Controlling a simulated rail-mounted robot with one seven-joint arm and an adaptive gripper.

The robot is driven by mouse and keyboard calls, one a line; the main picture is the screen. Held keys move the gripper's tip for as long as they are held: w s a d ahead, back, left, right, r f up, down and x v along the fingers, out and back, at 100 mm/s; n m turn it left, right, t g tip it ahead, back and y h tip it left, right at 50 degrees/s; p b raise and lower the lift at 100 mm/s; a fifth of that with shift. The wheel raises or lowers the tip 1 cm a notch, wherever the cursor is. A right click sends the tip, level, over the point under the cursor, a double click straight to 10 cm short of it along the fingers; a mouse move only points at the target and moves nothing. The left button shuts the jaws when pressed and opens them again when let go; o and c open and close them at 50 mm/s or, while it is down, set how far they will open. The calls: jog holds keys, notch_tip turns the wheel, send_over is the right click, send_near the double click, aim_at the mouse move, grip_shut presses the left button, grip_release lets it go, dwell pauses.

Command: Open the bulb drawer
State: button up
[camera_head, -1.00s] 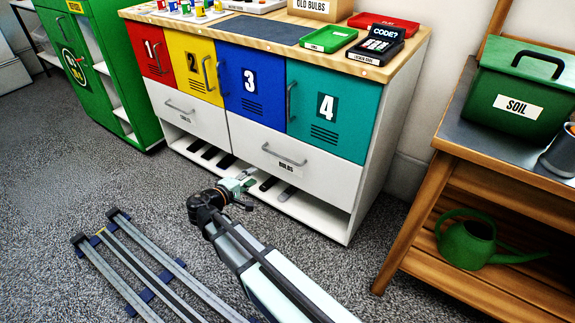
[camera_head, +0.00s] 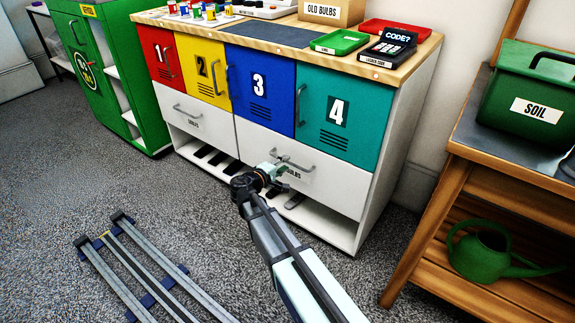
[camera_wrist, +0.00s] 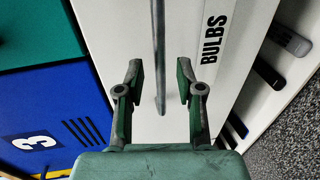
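The bulb drawer (camera_head: 335,188) is a white drawer front below the blue and teal lockers, and it is shut. Its grey bar handle (camera_head: 300,163) runs across its upper part, and a BULBS label sits below the handle. In the wrist view the handle (camera_wrist: 159,50) runs lengthwise between the finger lines, and the BULBS label (camera_wrist: 214,35) is right of it. My gripper (camera_head: 277,176) is in front of the drawer near the handle's left end. In the wrist view my gripper (camera_wrist: 160,84) has its fingers spread, one on each side of the handle, without visible contact.
Another white drawer (camera_head: 195,125) is at the left. Numbered lockers, such as the teal one (camera_head: 340,115), stand above. A wooden shelf (camera_head: 455,190) with a green watering can (camera_head: 490,252) is at the right. The carpet in front is open, with rails (camera_head: 150,270) at the left.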

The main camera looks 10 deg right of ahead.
jog(key=shift+x, duration=1.4)
grip_shut()
jog(key=shift+s, duration=0.1)
